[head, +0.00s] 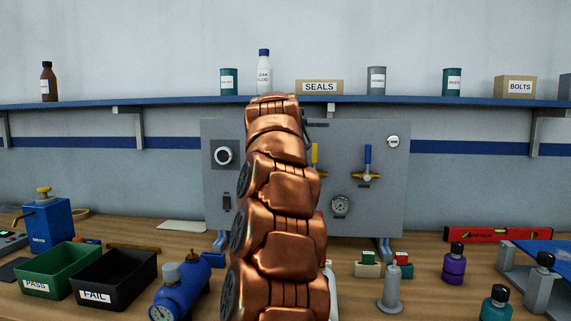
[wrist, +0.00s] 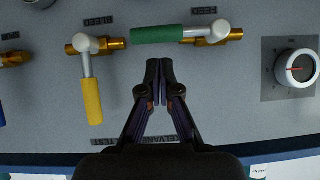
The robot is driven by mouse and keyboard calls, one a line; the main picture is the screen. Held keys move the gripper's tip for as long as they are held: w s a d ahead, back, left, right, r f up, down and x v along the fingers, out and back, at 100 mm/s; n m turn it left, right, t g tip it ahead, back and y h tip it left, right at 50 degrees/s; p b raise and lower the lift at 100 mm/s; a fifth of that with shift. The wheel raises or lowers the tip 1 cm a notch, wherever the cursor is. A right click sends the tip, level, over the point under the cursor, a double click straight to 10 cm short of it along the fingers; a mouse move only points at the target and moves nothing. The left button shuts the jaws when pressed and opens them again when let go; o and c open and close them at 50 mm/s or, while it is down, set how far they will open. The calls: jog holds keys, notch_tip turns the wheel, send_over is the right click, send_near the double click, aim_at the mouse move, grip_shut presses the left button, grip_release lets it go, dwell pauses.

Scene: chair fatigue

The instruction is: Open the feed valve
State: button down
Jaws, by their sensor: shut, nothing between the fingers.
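The green lever lies sideways, in line with the brass body. My gripper (wrist: 160,66) is shut and empty, its fingertips just below the lever in that picture; I cannot tell whether they touch. In the head view my arm hides the gripper and green lever.
A valve with a yellow lever (wrist: 92,102), labelled BLEED, sits left of my fingers. A dial knob (wrist: 297,68) is at the right. In the head view, a blue-lever valve (head: 367,160) and gauge (head: 340,206) are right of my arm. Bins and bottles crowd the bench.

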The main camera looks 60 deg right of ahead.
jog(key=r+v, duration=0.1)
jog(key=v, duration=1)
jog(key=shift+w+r, duration=0.15)
jog(key=shift+r, duration=0.15)
jog(key=shift+d, duration=0.15)
